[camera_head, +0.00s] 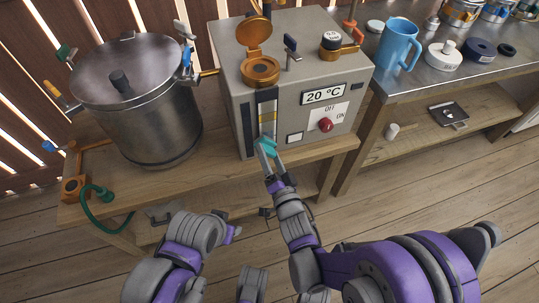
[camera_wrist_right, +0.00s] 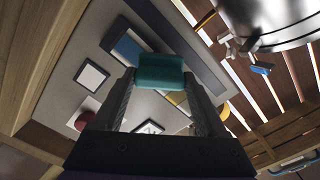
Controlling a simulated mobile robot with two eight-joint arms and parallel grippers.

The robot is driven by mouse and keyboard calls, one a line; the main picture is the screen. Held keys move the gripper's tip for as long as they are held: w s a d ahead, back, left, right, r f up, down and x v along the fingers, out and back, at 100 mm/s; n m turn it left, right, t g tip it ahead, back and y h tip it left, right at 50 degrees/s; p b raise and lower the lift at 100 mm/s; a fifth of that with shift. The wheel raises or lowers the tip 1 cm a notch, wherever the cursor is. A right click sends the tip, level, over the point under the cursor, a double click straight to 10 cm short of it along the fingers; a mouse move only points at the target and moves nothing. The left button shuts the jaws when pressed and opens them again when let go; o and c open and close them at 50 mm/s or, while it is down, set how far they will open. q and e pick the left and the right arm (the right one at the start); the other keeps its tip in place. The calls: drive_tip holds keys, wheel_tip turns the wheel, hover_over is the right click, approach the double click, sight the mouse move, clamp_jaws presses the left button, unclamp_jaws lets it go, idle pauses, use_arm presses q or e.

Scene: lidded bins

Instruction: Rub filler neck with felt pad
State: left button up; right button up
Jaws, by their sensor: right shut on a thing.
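The filler neck (camera_head: 260,70) is a copper-coloured ring on top of the grey machine (camera_head: 310,80), with its round cap (camera_head: 253,35) tipped up open behind it. My right gripper (camera_head: 267,150) is shut on the teal felt pad (camera_head: 268,145), in front of the machine's front face and below the filler neck. In the right wrist view the felt pad (camera_wrist_right: 161,72) sits between the fingertips, with the machine's front behind it. Whether the pad touches the machine is unclear. The filler neck is not clear in the wrist view. My left arm shows at the lower left, without a recognisable gripper.
A large lidded steel pot (camera_head: 145,110) stands left of the machine on the wooden bench. A green hose (camera_head: 95,215) hangs at the bench's left end. A blue jug (camera_head: 398,45) and a white lidded item (camera_head: 444,56) stand on the right-hand table.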

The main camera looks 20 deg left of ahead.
sight(274, 145)
drive_tip(key=shift+x, duration=1.1)
drive_tip(key=shift+w+d+f+b, duration=0.3)
drive_tip(key=shift+d+b, duration=0.2)
drive_tip(key=shift+b, duration=0.65)
drive_tip(key=shift+w+d+r+b, duration=0.15)
drive_tip(key=shift+d+b, duration=0.1)
drive_tip(key=shift+b, duration=0.2)
drive_tip(key=shift+w+d+r, duration=0.1)
drive_tip(key=shift+w+d, duration=0.1)
drive_tip(key=shift+d, duration=0.1)
drive_tip(key=shift+w+d, duration=0.35)
drive_tip(key=shift+d, duration=0.3)
drive_tip(key=shift+w+a, duration=0.1)
